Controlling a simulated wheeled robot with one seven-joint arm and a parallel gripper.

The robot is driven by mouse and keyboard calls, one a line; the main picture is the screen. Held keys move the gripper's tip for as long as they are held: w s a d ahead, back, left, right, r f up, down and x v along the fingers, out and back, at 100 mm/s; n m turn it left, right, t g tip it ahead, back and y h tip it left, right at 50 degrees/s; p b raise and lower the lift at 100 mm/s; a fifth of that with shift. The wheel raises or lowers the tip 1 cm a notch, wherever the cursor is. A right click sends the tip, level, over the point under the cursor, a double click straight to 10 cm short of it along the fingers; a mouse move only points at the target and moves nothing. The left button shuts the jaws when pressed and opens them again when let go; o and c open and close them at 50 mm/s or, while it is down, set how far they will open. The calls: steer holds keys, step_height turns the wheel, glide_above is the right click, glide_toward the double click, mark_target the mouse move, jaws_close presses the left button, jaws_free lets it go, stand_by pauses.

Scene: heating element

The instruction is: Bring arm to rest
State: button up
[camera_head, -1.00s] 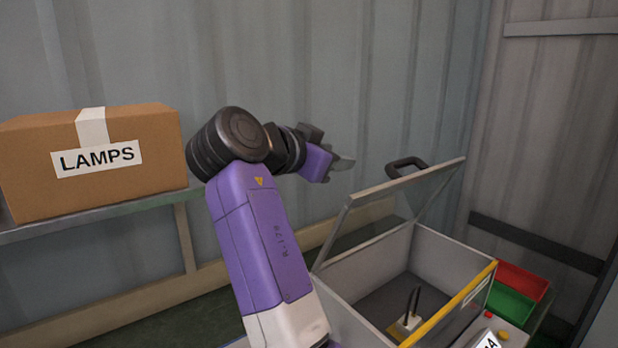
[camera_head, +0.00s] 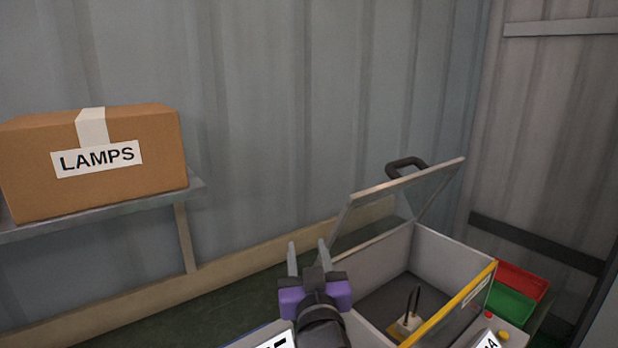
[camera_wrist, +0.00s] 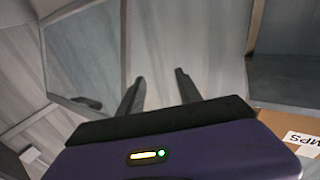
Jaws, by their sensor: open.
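My gripper (camera_head: 307,258) is in the lower middle of the head view, its two grey fingers pointing up and apart. Nothing is between them. It is left of an open metal box (camera_head: 440,250) and does not appear to touch it. In the wrist view the two dark fingers (camera_wrist: 158,92) also stand apart and empty, above my purple gripper body. Most of my arm is below the edge of the head view.
The box's clear lid (camera_head: 405,190) with a black handle is raised. Inside stands a small white part with dark prongs (camera_head: 410,322). Red (camera_head: 522,280) and green (camera_head: 510,304) bins are at right. A LAMPS carton (camera_head: 150,180) sits on a shelf at left.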

steer(key=s+d+f+n+y, duration=0.1)
steer(key=s+d+f, duration=0.4)
steer(key=s, duration=0.4)
steer(key=s+d+f+n+y, duration=0.1)
steer(key=s+d+f, duration=0.2)
steer(key=s+f, duration=0.4)
steer(key=s+d+f+m+g+h, duration=0.1)
steer(key=s+d, duration=0.3)
steer(key=s, duration=0.7)
steer(key=s+d+f+m+g+h, duration=0.1)
steer(key=s+d+f+h, duration=0.1)
steer(key=s, duration=0.9)
steer(key=s+d+f+m+g+h, duration=0.1)
steer(key=s+d, duration=0.5)
steer(key=s, duration=0.6)
step_height(320, 180, down, 2)
steer(key=shift+d+f+m+g, duration=0.1)
steer(key=shift+d+m+g, duration=0.05)
steer(key=shift+m+g, duration=0.35)
